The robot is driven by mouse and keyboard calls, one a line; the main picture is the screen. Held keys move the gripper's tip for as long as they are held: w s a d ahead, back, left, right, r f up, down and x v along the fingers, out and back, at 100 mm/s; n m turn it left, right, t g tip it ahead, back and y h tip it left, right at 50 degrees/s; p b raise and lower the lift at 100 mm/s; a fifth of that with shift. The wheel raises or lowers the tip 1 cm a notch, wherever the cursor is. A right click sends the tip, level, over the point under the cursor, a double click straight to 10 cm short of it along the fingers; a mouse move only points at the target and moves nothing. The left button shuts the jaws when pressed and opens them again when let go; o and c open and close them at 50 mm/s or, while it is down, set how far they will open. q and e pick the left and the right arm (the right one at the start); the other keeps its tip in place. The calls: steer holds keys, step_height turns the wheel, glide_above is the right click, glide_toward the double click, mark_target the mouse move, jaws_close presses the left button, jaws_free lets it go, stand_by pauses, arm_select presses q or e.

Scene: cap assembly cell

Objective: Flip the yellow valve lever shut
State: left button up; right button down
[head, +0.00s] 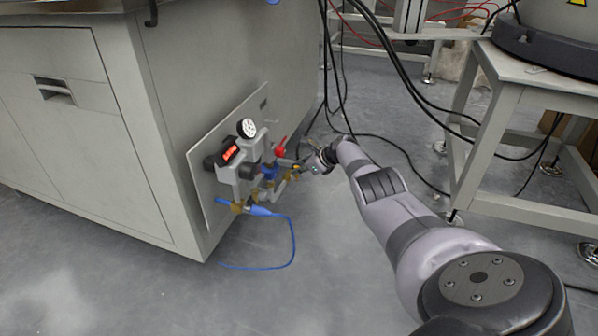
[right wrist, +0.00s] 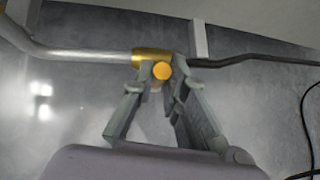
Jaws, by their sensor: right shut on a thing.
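The yellow valve lever (right wrist: 162,71) shows in the right wrist view as a round yellow end in front of a brass valve body (right wrist: 150,55) on a pipe. My right gripper (right wrist: 160,84) has its two grey fingers on either side of the yellow end, shut on it. In the head view my right gripper (head: 307,166) reaches the right side of the valve panel (head: 205,160), where the lever is small and mostly hidden by the fingers. The lever's angle is hard to tell. My left gripper is not in view.
The panel on the grey cabinet (head: 110,120) carries a gauge (head: 247,128), a red handle (head: 280,148), a red-lit display (head: 230,152) and a blue hose (head: 292,245). Black cables (head: 385,140) hang behind my right arm. A metal table (head: 530,90) stands at right. The floor in front is clear.

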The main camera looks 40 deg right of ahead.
stand_by(0.4)
steer(key=c, duration=1.6)
jaws_free()
steer(key=shift+s+d, duration=0.1)
steer(key=shift+d, duration=0.05)
steer(key=v, duration=1.1)
steer(key=shift+s+r, duration=0.25)
steer(key=shift+s, duration=0.05)
